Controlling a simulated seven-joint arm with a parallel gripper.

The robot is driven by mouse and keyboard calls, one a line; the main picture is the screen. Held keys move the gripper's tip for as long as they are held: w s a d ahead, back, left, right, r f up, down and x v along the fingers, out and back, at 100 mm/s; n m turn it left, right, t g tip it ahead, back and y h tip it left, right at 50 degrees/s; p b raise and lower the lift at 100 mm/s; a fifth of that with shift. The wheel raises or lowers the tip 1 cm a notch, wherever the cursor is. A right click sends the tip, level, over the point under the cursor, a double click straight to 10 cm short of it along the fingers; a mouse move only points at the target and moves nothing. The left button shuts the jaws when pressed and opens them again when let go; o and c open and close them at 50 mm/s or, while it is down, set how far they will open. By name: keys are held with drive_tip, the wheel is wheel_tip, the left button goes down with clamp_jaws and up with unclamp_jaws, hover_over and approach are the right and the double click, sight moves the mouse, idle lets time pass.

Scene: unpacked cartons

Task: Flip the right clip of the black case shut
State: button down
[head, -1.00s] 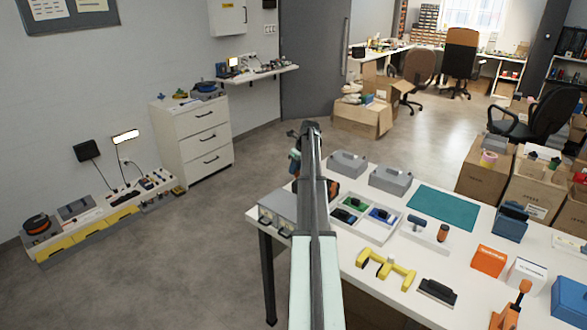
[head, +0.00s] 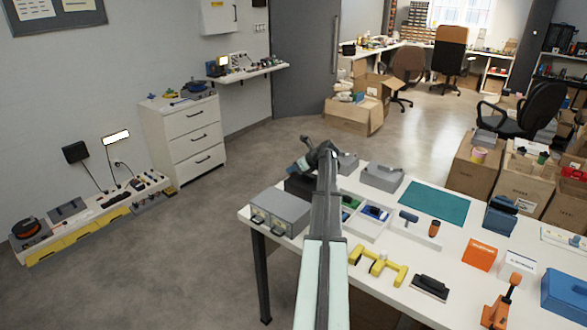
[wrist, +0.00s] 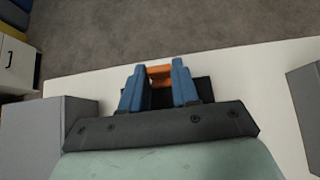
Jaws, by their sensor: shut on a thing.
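The black case (head: 296,187) is a dark shape at the table's far left edge in the head view, mostly hidden by my arm and gripper. In the wrist view a dark part of the black case (wrist: 201,88) shows behind and beside my fingers. My gripper (wrist: 158,86) has two blue fingers, shut on an orange clip (wrist: 159,71) that spans the gap between them. Whether this is the right clip cannot be told, as the case's front is hidden. My gripper (head: 300,166) is over the black case in the head view.
A grey case (head: 281,209) with yellow clips stands close by, at the front left table corner. Another grey case (head: 382,177) is behind, to the right. A divided tray (head: 372,226), yellow handles (head: 378,265) and a teal mat (head: 435,202) lie rightward. Open floor lies left.

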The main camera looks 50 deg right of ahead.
idle(0.3)
drive_tip(key=c, duration=0.8)
unclamp_jaws()
drive_tip(key=shift+c, duration=0.2)
drive_tip(key=v, duration=1.4)
drive_tip(key=shift+w+f, duration=0.1)
drive_tip(key=shift+w, duration=0.05)
